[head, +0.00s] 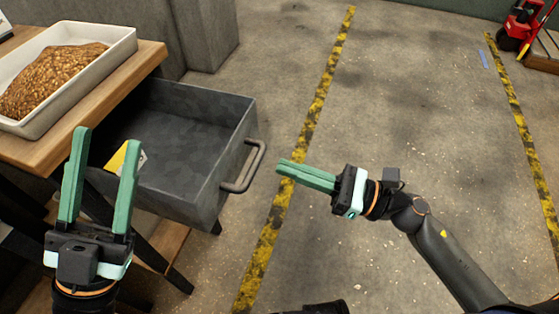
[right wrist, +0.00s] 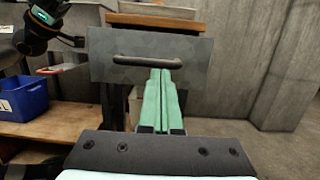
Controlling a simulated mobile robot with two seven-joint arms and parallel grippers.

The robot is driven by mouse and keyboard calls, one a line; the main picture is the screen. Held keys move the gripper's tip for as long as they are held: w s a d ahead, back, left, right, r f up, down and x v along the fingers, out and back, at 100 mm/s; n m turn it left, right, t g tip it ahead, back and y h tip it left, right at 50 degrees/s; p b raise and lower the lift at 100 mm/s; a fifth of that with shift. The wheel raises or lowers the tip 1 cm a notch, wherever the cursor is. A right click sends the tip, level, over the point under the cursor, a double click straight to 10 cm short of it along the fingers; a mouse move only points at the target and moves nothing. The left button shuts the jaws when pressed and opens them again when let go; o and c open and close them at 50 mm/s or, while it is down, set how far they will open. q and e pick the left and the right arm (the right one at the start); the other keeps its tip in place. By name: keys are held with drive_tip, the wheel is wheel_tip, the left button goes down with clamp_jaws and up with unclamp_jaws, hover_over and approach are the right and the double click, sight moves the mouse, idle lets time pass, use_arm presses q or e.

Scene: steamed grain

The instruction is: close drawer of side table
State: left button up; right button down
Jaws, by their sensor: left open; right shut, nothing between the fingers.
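The grey metal drawer (head: 203,197) of the wooden-topped side table (head: 149,58) stands pulled out, with a bar handle (head: 250,167) on its front. In the right wrist view the drawer front (right wrist: 105,68) and handle (right wrist: 147,62) face me. My right gripper (head: 280,166) is shut and empty, its fingers pointing at the drawer front, just right of the handle in the head view. Contact cannot be made out. My left gripper (head: 106,139) is open and empty, upright by the table's near edge, in front of the drawer's left side.
A white tray of grain (head: 119,47) sits on the tabletop. A blue bin (right wrist: 20,98) stands on the lower wooden shelf (right wrist: 75,121). A concrete block (head: 207,35) is behind the table. A red pallet jack (head: 520,22) is far right.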

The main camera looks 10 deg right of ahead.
use_arm(q)
drive_tip(key=shift+r, duration=0.15)
use_arm(e)
drive_tip(key=shift+x, duration=1.35)
drive_tip(key=shift+a, duration=0.1)
